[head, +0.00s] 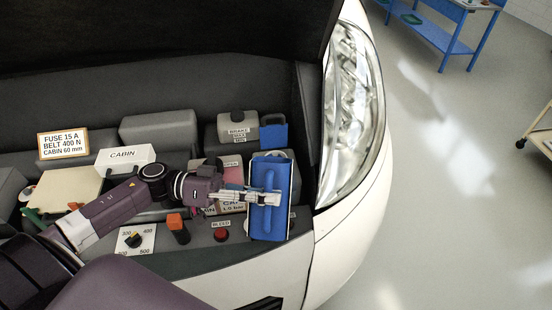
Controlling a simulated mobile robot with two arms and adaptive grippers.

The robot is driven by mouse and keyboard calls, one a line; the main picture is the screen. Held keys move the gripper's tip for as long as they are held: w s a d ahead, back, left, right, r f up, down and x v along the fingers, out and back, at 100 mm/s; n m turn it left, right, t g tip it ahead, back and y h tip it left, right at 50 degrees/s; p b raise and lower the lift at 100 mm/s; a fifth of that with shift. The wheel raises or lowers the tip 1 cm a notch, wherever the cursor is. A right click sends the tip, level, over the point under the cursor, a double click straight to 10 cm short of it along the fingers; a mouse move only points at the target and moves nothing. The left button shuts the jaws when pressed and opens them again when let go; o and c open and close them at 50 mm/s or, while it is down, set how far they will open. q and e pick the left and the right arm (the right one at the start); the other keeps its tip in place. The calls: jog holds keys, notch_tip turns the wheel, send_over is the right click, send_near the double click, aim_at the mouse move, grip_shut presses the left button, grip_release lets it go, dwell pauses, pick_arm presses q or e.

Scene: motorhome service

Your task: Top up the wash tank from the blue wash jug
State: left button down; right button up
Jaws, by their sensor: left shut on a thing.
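My left gripper (262,198) reaches in from the left over the engine bay and is shut on the blue wash jug (270,225), at its handle. The jug is held at the right end of the bay, close to the headlight. I cannot tell how far it is tilted or whether liquid is flowing. No wash tank can be made out for certain; the jug and gripper hide what lies beneath and behind them. A pale rounded edge shows just above the jug. My right gripper is not in view.
A grey brake reservoir (237,126) and a small blue block (274,134) stand behind the jug. An orange-topped part (178,228), a red button (221,235) and a dial plate (136,239) line the front. The headlight (352,100) bounds the right. Open floor lies beyond.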

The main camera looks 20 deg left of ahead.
aim_at(267, 173)
pick_arm(q)
jog(key=shift+w+a+r+n, duration=0.1)
jog(key=shift+w+r+n, duration=0.15)
jog(key=shift+r+n, duration=0.1)
jog(key=shift+w+a+r+n, duration=0.15)
jog(key=shift+w+r+n, duration=0.1)
jog(key=shift+w+n, duration=0.15)
jog(key=shift+w+a+r+n+p, duration=0.1)
jog(key=shift+w+r+n+p, duration=0.2)
jog(key=shift+r+p, duration=0.45)
jog(key=shift+w+a+r+n+p, duration=0.15)
jog(key=shift+w+r+n+p, duration=0.2)
jog(key=shift+r+n+p, duration=0.35)
jog(key=shift+w+r+p, duration=0.1)
jog(key=shift+w+p, duration=0.15)
jog(key=shift+p, duration=0.25)
dwell(0.6)
